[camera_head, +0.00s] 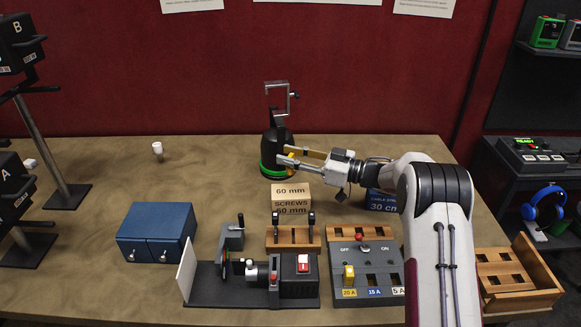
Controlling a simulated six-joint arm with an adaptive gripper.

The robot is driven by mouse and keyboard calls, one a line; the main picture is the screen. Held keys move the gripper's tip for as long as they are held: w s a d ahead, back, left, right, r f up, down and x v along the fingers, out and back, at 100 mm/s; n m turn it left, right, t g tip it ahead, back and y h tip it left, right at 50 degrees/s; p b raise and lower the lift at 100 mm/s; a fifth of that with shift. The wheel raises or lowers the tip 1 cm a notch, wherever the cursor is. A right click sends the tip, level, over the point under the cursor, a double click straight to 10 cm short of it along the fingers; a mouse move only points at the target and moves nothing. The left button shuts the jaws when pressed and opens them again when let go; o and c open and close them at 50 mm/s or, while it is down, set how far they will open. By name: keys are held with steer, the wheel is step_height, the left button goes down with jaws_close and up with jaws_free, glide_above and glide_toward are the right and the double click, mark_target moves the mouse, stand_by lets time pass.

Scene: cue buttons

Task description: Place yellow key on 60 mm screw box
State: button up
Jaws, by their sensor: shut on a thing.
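The 60 mm screw box (291,193) is a tan carton marked "60 mm" and "SCREWS", standing mid-table behind a wooden rack. My gripper (285,157) reaches in from the right, behind and above the box, beside a black dome-shaped stand. It is shut on a small yellow piece (290,155), which looks like the yellow key. The piece is mostly hidden by the fingers. I cannot tell whether it touches the stand. The top of the screw box looks bare.
The black stand (275,145) with a green ring and metal hook is close to my gripper. A blue "30 cm" box (383,203) lies under my arm. A switch panel (365,265), wooden rack (293,238) and blue cabinet (156,233) stand in front.

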steer(key=shift+f, duration=1.8)
steer(key=shift+f, duration=0.2)
steer(key=o, duration=1.2)
steer(key=shift+r, duration=0.1)
steer(key=shift+d, duration=0.15)
steer(key=v, duration=0.7)
steer(key=shift+s+d, duration=0.1)
steer(key=shift+r, duration=0.15)
